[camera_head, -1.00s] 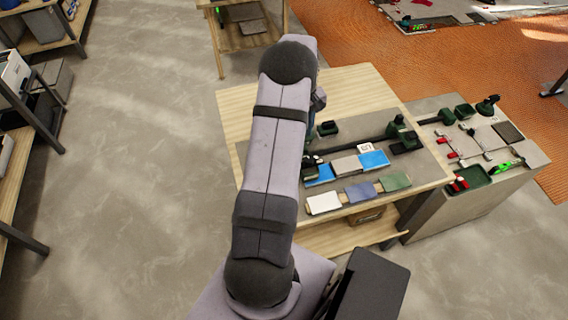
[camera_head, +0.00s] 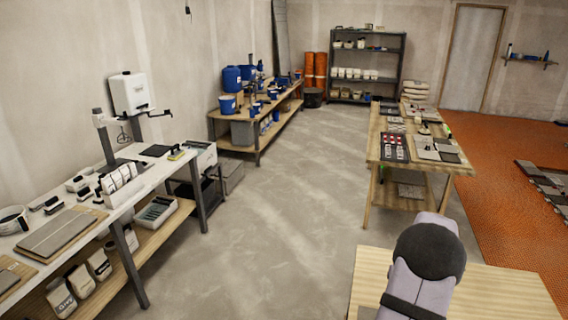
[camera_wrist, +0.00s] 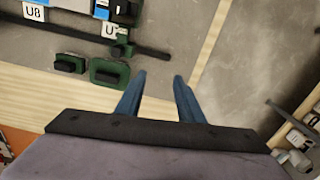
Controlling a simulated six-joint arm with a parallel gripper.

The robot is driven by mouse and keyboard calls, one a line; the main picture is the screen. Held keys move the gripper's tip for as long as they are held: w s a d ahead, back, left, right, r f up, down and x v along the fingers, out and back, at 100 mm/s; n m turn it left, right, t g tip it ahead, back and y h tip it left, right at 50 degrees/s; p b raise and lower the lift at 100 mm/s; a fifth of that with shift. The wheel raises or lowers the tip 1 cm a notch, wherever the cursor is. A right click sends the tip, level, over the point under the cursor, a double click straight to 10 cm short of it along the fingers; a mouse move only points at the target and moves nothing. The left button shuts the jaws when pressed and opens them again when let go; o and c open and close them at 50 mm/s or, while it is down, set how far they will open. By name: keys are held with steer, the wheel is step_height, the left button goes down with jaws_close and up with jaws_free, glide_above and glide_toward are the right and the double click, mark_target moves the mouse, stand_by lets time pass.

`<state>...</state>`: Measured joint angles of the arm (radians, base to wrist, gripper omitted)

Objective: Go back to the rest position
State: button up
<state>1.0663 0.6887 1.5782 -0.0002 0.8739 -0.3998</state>
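My gripper (camera_wrist: 158,82) shows in the wrist view with its two blue fingers apart and nothing between them. It is above a wooden table (camera_wrist: 60,101) near the table's edge. In the head view only a grey and black part of my arm shows at the bottom right; the gripper itself is out of that view.
In the head view, a white bench (camera_head: 100,205) stands left and another wooden table (camera_head: 400,170) farther back. The concrete floor (camera_head: 290,200) between is clear.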

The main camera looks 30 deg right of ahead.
steer(key=w+a+r+n, duration=0.2)
steer(key=w+a, duration=0.2)
steer(key=a, duration=0.7)
steer(key=w+a+r+n, duration=0.2)
steer(key=w+a+r, duration=0.15)
steer(key=a, duration=0.75)
steer(key=s+a+n, duration=0.1)
steer(key=s+a, duration=0.3)
steer(key=a, duration=0.5)
steer(key=s+a+n, duration=0.2)
steer(key=s+a, duration=0.2)
steer(key=a, duration=0.6)
steer(key=shift+s+a+f+n, duration=0.15)
steer(key=shift+f+n, duration=0.05)
steer(key=shift+n, duration=0.1)
